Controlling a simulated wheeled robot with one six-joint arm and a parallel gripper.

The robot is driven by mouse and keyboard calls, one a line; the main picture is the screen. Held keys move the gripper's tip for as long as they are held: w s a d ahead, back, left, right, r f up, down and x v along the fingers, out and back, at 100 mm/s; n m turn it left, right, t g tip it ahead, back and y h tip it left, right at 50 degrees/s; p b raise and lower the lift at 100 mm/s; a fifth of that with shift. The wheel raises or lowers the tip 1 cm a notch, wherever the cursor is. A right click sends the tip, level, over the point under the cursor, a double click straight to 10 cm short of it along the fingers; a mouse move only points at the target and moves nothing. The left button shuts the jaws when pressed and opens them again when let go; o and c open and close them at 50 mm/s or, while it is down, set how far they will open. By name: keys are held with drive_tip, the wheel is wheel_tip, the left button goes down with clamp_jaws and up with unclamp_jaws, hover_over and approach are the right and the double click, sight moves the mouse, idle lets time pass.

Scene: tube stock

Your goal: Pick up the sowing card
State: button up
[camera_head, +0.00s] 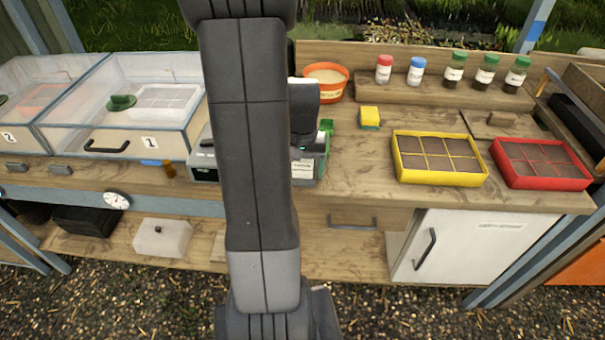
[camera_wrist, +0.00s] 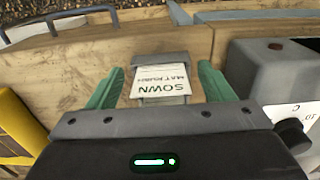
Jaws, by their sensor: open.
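The sowing card (camera_wrist: 164,84) is white with green "SOWN" lettering, upside down in the wrist view. It sits against a grey holder or slot piece (camera_wrist: 142,60) at the wooden bench. My gripper (camera_wrist: 162,72) is open, its two green fingers on either side of the card with a gap to each; no contact shows. In the head view my arm covers most of the gripper, and only green finger parts (camera_head: 327,127) show above the grey machine (camera_head: 309,171).
The grey machine with a knob (camera_wrist: 292,135) is close to the right finger in the wrist view. A yellow tray (camera_head: 440,179), a red tray (camera_head: 545,182), a yellow sponge-like block (camera_head: 369,117) and an orange pot (camera_head: 326,82) stand on the bench. Clear propagator boxes (camera_head: 150,100) are left.

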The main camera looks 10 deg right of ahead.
drive_tip(key=c, duration=1)
drive_tip(key=shift+c, duration=0.2)
